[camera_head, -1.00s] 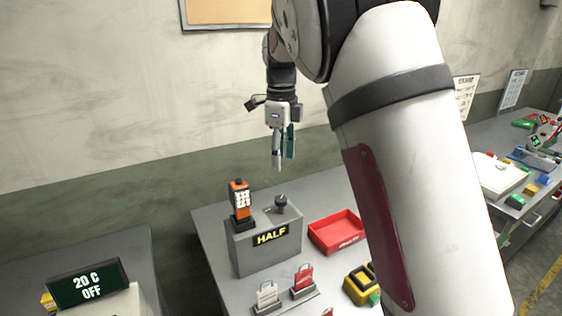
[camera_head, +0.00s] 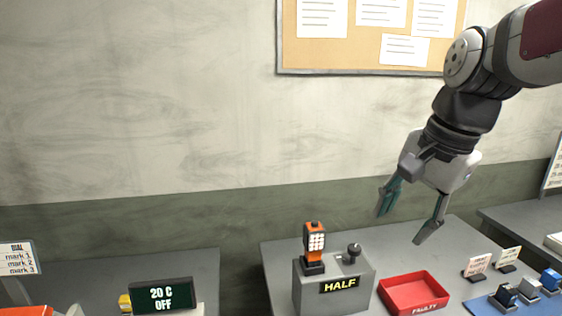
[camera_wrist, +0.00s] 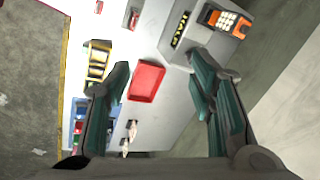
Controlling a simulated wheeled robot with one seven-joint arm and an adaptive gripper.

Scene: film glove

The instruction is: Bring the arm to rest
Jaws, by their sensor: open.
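My gripper (camera_head: 411,214) hangs in the air over the grey table at the right of the head view, its fingers spread apart with nothing between them. It is above and to the right of the grey box marked HALF and above the red tray. In the wrist view its two teal-lined fingers (camera_wrist: 163,97) stand at either side, open, with the red tray (camera_wrist: 147,82) on the table beyond them. My arm reaches in from the upper right of the head view, bent downward at the wrist.
The HALF box (camera_head: 322,296) carries an orange device (camera_head: 314,246) and a black knob (camera_head: 354,252). A red tray (camera_head: 412,279) stands beside it. A display reading 20 C OFF (camera_head: 161,296) is at left. A corkboard (camera_head: 290,62) hangs behind. The wall area at left is clear.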

